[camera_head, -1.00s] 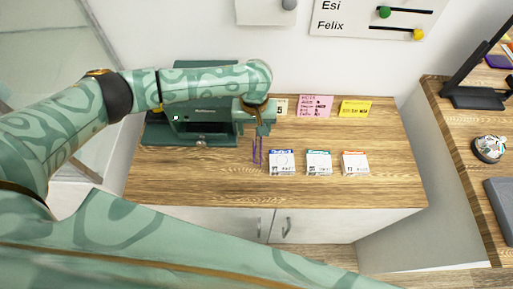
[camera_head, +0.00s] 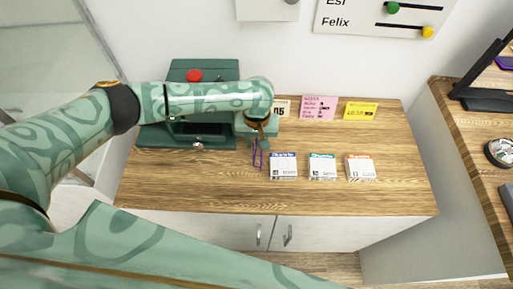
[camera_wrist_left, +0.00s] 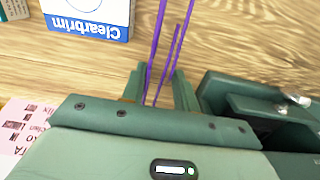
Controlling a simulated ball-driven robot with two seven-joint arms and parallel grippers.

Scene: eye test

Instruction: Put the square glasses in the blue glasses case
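Thin purple glasses (camera_head: 257,155) hang below my left gripper (camera_head: 257,141), over the table left of the blue-labelled box. Only narrow purple lines of them show, so I cannot tell the lens shape. In the left wrist view, the purple lines of the glasses (camera_wrist_left: 158,50) run down between the two fingers of my left gripper (camera_wrist_left: 158,88), which is shut on them. I see no blue glasses case in these views. My right gripper is not in view.
Three small boxes stand in a row: blue-labelled (camera_head: 284,167), teal-labelled (camera_head: 322,168) and orange-labelled (camera_head: 360,169). A green machine (camera_head: 205,70) with a red button stands behind my left arm. Pink (camera_head: 320,107) and yellow (camera_head: 360,111) cards are at the back. The front of the wooden table (camera_head: 330,200) is clear.

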